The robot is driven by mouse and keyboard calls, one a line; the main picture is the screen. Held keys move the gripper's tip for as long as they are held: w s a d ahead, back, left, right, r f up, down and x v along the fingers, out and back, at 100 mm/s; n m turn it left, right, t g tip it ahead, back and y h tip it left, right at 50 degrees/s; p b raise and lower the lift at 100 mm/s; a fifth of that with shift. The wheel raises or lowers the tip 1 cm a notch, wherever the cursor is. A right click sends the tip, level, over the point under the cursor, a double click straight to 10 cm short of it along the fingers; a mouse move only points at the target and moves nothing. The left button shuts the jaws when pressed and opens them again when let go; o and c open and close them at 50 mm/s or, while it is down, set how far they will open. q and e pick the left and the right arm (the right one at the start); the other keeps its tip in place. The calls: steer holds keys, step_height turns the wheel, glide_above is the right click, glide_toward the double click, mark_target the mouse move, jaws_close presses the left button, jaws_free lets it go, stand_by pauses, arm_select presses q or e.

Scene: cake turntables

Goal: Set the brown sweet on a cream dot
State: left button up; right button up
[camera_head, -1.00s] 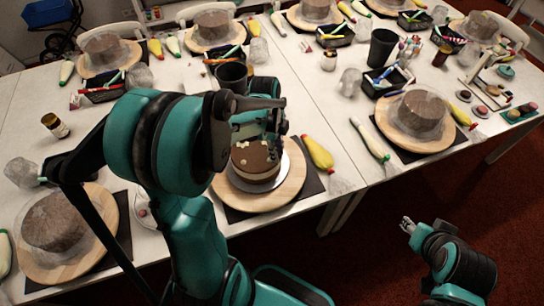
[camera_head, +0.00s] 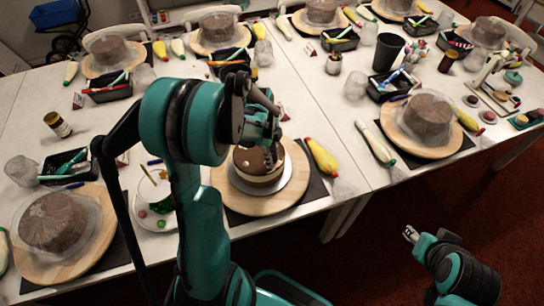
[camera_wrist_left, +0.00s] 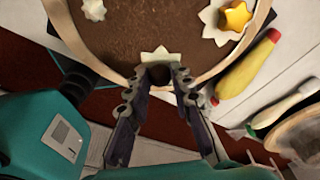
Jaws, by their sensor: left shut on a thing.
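My left gripper (camera_wrist_left: 160,92) is shut on the brown sweet (camera_wrist_left: 158,74), which shows as a dark round piece between the fingertips in the left wrist view. A cream dot (camera_wrist_left: 159,53) with a spiky edge lies on the cake top right at the sweet; I cannot tell whether the sweet rests on it. Another cream dot (camera_wrist_left: 93,9) is bare, and one bears a yellow star (camera_wrist_left: 236,16). In the head view the left gripper (camera_head: 272,156) is over the brown cake (camera_head: 258,177). My right gripper (camera_head: 410,233) is off the table; its fingers are too small to judge.
The cake stands on a wooden turntable (camera_head: 232,200). A yellow piping bag (camera_head: 321,157) lies to its right. A white plate with small coloured sweets (camera_head: 152,222) is left of it. Other wrapped cakes (camera_head: 54,222) and black trays stand around the table.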

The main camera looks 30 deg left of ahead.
arm_select(q)
steer(key=o, duration=0.7)
steer(key=shift+f, duration=0.1)
steer(key=shift+o, duration=0.2)
steer(key=shift+r+p, duration=0.25)
steer(key=shift+p, duration=0.05)
step_height(320, 180, up, 11)
steer(key=a+p, duration=0.2)
steer(key=p, duration=0.1)
steer(key=s+d+r+n+t+y, duration=0.1)
steer(key=s+d+r+n+t, duration=0.2)
steer(key=s+d+n, duration=0.2)
steer(key=s+d+r+n+t, duration=0.3)
steer(key=s+d+n, duration=0.3)
steer(key=n, duration=0.6)
steer(key=shift+d+r+t+y, duration=0.3)
steer(key=shift+d+t+y, duration=0.15)
steer(key=shift+d, duration=0.5)
